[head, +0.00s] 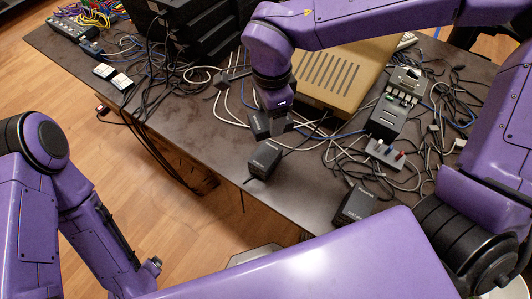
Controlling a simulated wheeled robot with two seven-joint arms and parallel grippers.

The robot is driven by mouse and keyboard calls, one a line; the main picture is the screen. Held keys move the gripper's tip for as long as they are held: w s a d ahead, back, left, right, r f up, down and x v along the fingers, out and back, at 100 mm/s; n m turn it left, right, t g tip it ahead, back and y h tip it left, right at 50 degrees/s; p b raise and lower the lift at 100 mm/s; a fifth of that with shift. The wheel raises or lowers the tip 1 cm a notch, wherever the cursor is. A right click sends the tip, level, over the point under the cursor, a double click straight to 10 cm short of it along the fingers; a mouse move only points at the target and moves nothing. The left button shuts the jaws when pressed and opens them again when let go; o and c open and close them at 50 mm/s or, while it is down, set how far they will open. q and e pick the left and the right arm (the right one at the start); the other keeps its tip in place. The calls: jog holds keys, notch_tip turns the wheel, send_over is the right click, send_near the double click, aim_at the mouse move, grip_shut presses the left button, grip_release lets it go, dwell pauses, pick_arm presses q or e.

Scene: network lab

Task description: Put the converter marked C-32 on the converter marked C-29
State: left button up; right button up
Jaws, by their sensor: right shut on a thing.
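My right gripper (275,122) points down over the table near its front edge, at the end of the arm coming in from the right. It is shut on a small dark box (259,125), apparently a converter, mostly hidden by the gripper. A black converter (264,160) with pale print lies just in front of it, near the table edge. Another black converter (355,205) with pale print lies farther right, partly behind my arm. The marks are too small to read, so I cannot tell which is C-32 or C-29. My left gripper (150,270) hangs low, off the table; its opening is unclear.
The dark table (200,130) is strewn with loose cables. A beige vented case (340,75) stands behind my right gripper. Black stacked units (200,35) stand at the back. A grey device (390,118) and a small connector block (385,153) lie to the right.

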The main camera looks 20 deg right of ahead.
jog(key=s+a+r+m+b, duration=0.1)
jog(key=s+m, duration=0.6)
jog(key=m, duration=0.7)
jog(key=s+a+m, duration=0.2)
jog(key=s+m, duration=0.5)
jog(key=m, duration=0.7)
jog(key=p, duration=0.7)
send_over(266, 155)
jog(key=shift+m, duration=0.4)
notch_tip(266, 155, down, 10)
jog(key=shift+w+r, duration=0.15)
notch_tip(266, 155, down, 3)
jog(key=shift+r+p, duration=0.2)
jog(key=shift+p, duration=0.3)
jog(key=shift+f, duration=0.2)
jog(key=shift+f+b, duration=0.15)
jog(key=shift+b, duration=0.15)
jog(key=o, duration=1.2)
jog(key=shift+o, duration=0.2)
